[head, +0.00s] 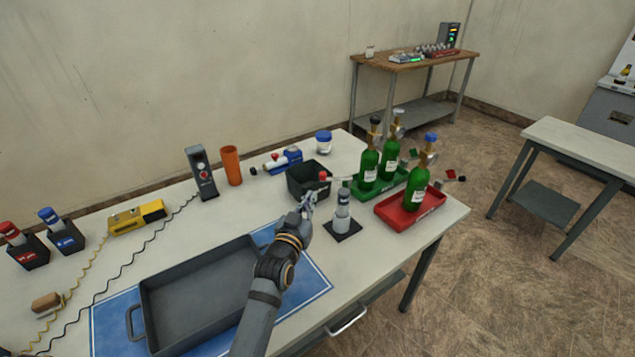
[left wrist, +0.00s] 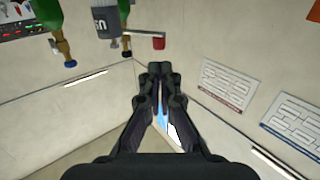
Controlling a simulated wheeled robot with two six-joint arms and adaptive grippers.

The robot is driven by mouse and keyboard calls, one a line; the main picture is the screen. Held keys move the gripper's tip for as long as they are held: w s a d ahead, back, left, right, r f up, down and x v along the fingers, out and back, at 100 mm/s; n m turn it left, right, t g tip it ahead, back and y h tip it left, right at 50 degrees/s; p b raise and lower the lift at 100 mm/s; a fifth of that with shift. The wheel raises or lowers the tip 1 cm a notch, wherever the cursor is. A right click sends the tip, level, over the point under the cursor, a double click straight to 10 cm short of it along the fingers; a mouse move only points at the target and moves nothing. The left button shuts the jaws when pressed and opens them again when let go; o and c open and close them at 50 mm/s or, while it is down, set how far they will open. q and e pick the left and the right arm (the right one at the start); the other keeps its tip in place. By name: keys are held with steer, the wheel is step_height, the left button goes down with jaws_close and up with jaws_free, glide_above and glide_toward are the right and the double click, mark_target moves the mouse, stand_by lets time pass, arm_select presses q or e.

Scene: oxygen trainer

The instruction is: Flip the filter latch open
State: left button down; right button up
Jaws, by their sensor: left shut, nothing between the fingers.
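The filter is a grey and white cylinder (head: 342,212) standing upright on a black square base. Near its top, a thin latch arm with a red tip (head: 323,175) sticks out to the left. In the left wrist view, the filter (left wrist: 104,22) appears inverted at the top, with the latch's red tip (left wrist: 158,43) on its right. My left gripper (head: 309,196) is just left of the filter, close to the red tip. Its fingers are shut and empty in the left wrist view (left wrist: 159,68); contact with the latch cannot be told. My right gripper is out of view.
Green bottles (head: 369,170) stand in a green tray, and another in a red tray (head: 409,214), right of the filter. A black bin (head: 308,181) is behind my gripper. A large grey tray (head: 200,290) lies on the blue mat at front left.

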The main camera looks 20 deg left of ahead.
mark_target(322, 177)
arm_select(q)
steer(key=w, duration=0.6)
steer(key=shift+w+d+r+p, duration=0.1)
steer(key=shift+d+p, duration=0.05)
steer(key=shift+p, duration=0.2)
steer(key=shift+w, duration=0.6)
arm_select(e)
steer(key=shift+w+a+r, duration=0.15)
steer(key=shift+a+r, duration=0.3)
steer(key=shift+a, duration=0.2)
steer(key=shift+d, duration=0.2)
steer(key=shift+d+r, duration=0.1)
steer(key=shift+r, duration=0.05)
